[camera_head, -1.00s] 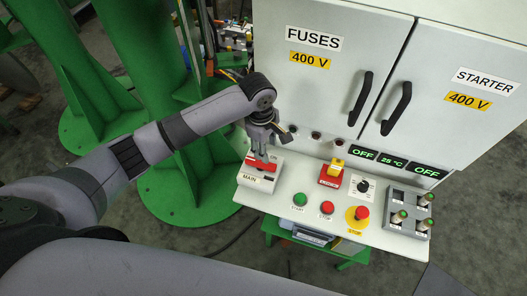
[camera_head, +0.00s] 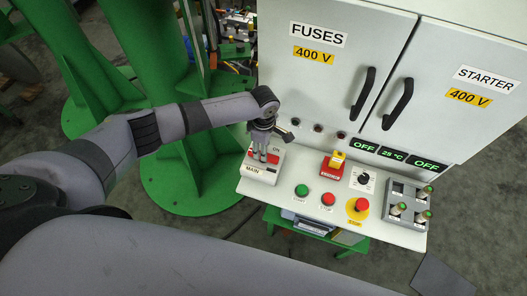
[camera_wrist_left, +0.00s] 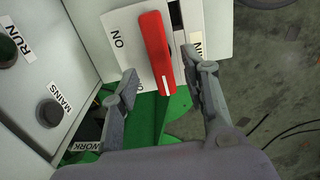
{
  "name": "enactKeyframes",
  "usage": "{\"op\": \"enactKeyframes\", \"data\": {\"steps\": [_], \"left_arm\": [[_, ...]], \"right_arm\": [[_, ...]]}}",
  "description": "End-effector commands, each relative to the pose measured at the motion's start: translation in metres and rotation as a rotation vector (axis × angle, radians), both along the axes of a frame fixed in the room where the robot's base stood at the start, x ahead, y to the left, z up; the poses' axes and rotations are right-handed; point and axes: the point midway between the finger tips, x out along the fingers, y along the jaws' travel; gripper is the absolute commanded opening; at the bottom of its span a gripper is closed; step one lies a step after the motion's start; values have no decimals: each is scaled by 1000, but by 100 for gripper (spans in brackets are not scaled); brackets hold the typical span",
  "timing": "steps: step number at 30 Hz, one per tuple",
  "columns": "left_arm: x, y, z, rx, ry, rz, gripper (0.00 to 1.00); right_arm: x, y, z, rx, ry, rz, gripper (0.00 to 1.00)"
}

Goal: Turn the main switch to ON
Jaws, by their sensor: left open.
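The main switch is a red handle with a white line near its end. In the left wrist view the red handle (camera_wrist_left: 154,45) lies on a white plate, with an "ON" label (camera_wrist_left: 118,42) to its left. In the head view the white switch box (camera_head: 257,175) with the "MAIN" label stands at the left end of the panel, and the red handle is partly hidden by my gripper. My left gripper (camera_head: 265,160) is open over the box, pointing down. In the wrist view its fingers (camera_wrist_left: 168,76) stand on either side of the handle's free end, with gaps. My right gripper is not in view.
The panel also carries a green start button (camera_head: 302,190), a red stop button (camera_head: 328,199), a yellow-based emergency stop (camera_head: 361,204) and a fuse holder (camera_head: 405,205). Cabinet doors with black handles (camera_head: 397,105) rise behind. A green column (camera_head: 150,80) stands left.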

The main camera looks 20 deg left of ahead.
Motion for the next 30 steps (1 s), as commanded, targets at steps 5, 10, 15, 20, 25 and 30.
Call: {"op": "enactKeyframes", "data": {"steps": [5,10,15,20,25,30], "left_arm": [[0,0,-28,1,2,1,42],[0,0,-40,0,-1,-1,42],[0,0,-42,0,-1,-1,42],[0,0,-42,0,-1,-1,40],[0,0,-42,0,0,-1,28],[0,0,-42,0,0,-1,17]], "right_arm": [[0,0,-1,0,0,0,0],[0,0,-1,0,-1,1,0],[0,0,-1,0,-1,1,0],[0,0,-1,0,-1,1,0],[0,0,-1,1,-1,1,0],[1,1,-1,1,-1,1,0]]}}
